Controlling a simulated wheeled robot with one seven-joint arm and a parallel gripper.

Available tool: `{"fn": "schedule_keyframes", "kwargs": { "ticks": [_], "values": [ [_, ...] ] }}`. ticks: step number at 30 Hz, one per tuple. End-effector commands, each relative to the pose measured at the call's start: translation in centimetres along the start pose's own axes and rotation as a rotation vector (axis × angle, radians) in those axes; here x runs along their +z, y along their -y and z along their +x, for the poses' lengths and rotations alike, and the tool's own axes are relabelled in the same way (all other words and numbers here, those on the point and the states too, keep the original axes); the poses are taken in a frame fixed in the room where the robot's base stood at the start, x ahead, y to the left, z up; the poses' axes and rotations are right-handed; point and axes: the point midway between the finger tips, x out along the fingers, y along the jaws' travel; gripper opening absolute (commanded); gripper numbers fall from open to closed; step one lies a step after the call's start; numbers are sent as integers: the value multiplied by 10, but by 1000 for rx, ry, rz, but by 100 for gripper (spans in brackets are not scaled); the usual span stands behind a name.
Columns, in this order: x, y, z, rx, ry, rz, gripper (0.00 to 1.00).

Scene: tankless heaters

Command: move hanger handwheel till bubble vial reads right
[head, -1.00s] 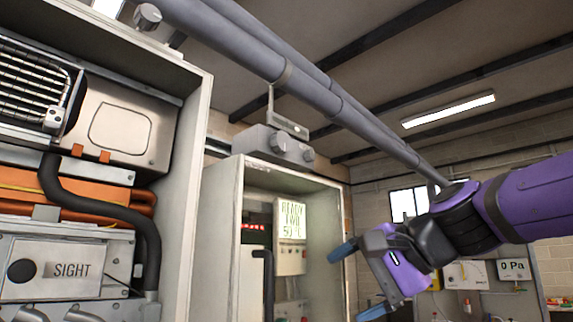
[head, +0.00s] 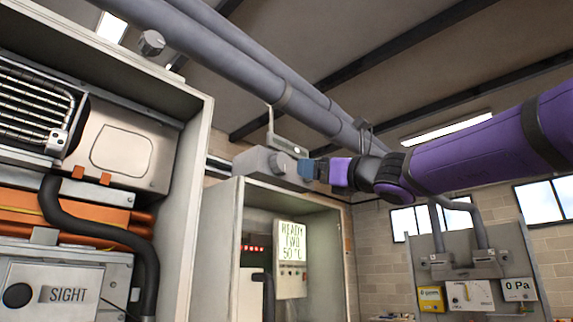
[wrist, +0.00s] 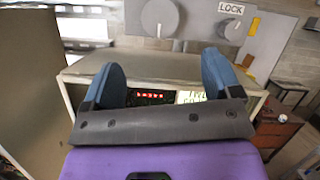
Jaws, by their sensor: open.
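A grey hanger box (head: 252,161) sits above the middle cabinet, under the pipes. Its large round handwheel (head: 282,165) shows at the box's right part; in the wrist view the large knob (wrist: 152,16) is at the top, cut by the frame. A smaller knob (wrist: 229,28) under a LOCK label is to its right. A bracket above the box carries a small bubble vial (head: 289,147); its reading is too small to tell. My gripper (head: 307,168) is at the box's right end, partly hiding it. In the wrist view its blue fingers (wrist: 161,75) are apart and empty, below the knobs.
The middle cabinet (head: 221,235) stands open below my gripper, with a lit display (head: 292,240) inside. A larger open heater cabinet (head: 187,200) is at the left. Pipes (head: 240,75) run overhead. A gauge panel (head: 465,275) is at the right back.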

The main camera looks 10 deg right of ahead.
Motion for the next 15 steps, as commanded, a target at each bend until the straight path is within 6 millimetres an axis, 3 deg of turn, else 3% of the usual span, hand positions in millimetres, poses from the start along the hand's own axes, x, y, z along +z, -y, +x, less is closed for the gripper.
{"fn": "schedule_keyframes", "kwargs": {
  "ticks": [15],
  "values": [
    [-1,-1,79,2,-1,-2,84]
  ]
}}
